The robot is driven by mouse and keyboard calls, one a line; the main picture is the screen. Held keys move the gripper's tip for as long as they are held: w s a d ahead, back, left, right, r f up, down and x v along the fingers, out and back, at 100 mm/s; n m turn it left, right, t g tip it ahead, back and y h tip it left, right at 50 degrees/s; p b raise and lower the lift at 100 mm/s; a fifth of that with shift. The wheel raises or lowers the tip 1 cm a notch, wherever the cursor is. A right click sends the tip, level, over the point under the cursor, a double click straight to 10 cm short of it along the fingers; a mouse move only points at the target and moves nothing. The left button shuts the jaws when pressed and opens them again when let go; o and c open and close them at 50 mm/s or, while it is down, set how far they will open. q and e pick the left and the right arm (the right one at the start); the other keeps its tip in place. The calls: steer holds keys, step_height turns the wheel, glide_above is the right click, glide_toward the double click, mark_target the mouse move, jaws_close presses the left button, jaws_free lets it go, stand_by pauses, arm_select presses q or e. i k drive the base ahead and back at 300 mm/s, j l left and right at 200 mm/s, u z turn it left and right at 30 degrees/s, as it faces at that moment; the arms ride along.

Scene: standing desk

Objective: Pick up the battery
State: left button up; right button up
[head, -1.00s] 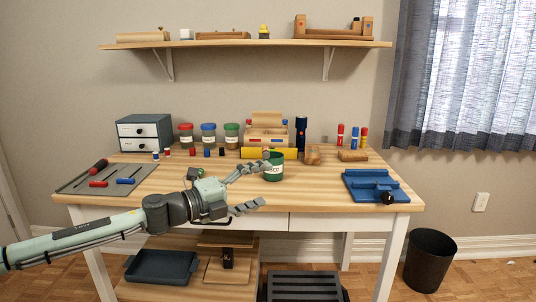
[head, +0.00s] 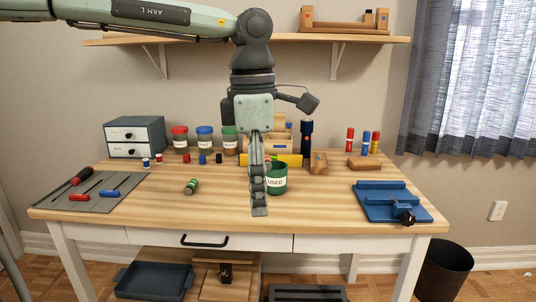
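A small green and black cylinder, which looks like the battery (head: 191,186), lies on its side on the left middle of the desk top (head: 330,205). Nothing touches it. My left gripper (head: 260,212) points straight down to the right of the battery, in front of the green cup (head: 278,178) labelled "USED". Its fingers are seen edge-on and overlap, so their gap is hidden. I see nothing held in it. My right gripper is not in view.
A grey mat (head: 90,193) with a screwdriver and other tools lies at the left. Jars (head: 204,140) and small coloured cylinders stand behind the battery. A blue vise-like fixture (head: 390,202) sits at the right. A shelf (head: 375,39) hangs above. The desk around the battery is clear.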

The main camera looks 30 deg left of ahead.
mark_target(268, 162)
steer(key=i+j, duration=0.9)
